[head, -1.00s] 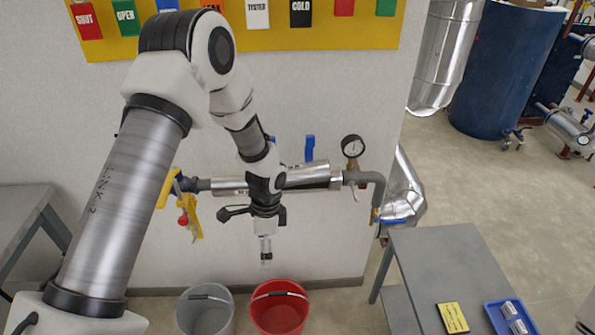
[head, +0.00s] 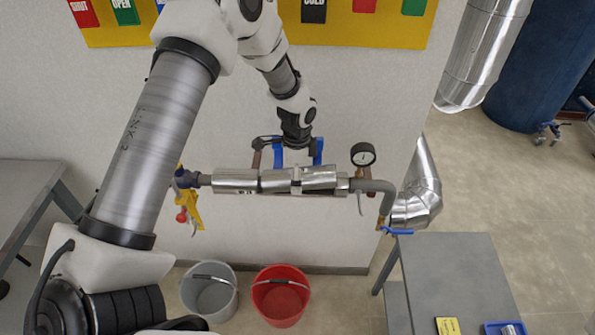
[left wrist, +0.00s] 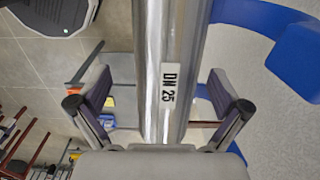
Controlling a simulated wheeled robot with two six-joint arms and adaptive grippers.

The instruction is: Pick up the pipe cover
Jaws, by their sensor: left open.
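The pipe cover (head: 318,181) is a shiny silver sleeve on the horizontal pipe in front of the wall. In the left wrist view the cover (left wrist: 152,70) carries a white "DN 25" label and runs lengthwise between the fingers. My left gripper (head: 296,178) points down over the pipe from above. In the left wrist view my left gripper (left wrist: 158,95) is open, with one finger on each side of the cover and visible gaps to it. In the head view the far finger is hidden behind the pipe. My right gripper is not in view.
Another silver sleeve (head: 235,181) lies along the pipe to the left. Blue levers (head: 318,151) rise close behind my left gripper. A pressure gauge (head: 363,155) stands to the right. Grey (head: 209,291) and red (head: 281,296) buckets stand below. A grey table (head: 455,270) is at right.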

